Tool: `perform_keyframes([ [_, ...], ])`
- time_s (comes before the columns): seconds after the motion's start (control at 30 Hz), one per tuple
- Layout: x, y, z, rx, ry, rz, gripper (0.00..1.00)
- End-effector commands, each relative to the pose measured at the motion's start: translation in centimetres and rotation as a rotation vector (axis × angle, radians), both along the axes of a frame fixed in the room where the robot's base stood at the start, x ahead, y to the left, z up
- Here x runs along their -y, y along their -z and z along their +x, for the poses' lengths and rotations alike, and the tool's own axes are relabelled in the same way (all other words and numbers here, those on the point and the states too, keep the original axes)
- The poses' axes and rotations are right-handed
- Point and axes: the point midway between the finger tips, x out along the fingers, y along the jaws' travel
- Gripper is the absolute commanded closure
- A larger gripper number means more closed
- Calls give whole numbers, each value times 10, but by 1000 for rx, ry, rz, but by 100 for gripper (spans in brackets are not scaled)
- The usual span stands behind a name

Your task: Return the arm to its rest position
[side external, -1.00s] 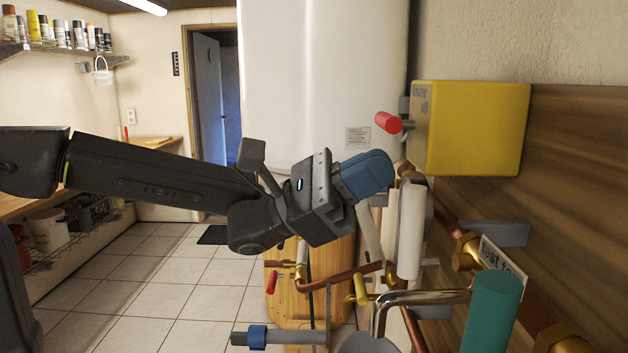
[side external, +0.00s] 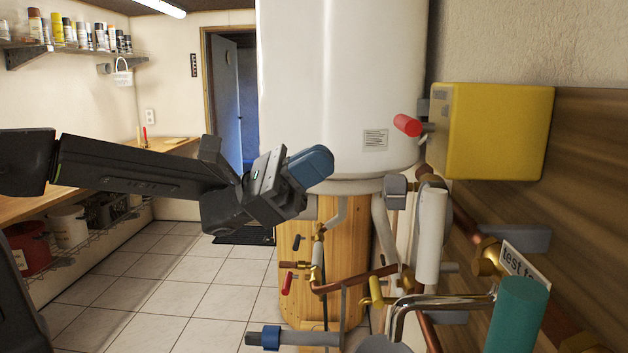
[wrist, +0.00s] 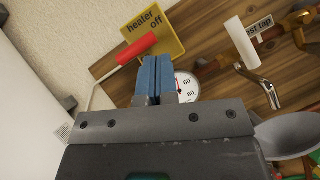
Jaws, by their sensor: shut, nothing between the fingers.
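My gripper (side external: 318,163) is raised in front of the white water heater tank in the side view, its blue fingers pointing up and to the right. In the wrist view its blue fingers (wrist: 153,68) are pressed together with nothing between them. The fingers are apart from the pipes, the handles and the yellow box. My dark arm reaches in from the left of the side view.
The white tank (side external: 335,80) stands behind my gripper. A yellow box (side external: 495,130) with a red handle (side external: 407,125) is to the right. Copper pipes (side external: 355,280), a chrome tap (side external: 440,299) and a teal cylinder (side external: 516,315) are lower right. Open tiled floor (side external: 190,275) lies below my arm.

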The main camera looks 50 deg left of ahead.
Motion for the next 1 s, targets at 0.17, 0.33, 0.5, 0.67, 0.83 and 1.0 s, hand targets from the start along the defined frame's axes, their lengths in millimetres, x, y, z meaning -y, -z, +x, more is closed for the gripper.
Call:
perform_keyframes([
  [0.17,0,0,0,-2,0,-1,100],
  [0.33,-6,0,8,-149,-30,-76,100],
  [0.5,-30,9,27,-568,-105,-374,100],
  [0.67,-62,34,33,-978,-164,-820,100],
  [0.83,-92,78,18,-1322,-207,-1396,100],
  [1.0,-108,130,-19,-1526,-256,-2058,100],
])
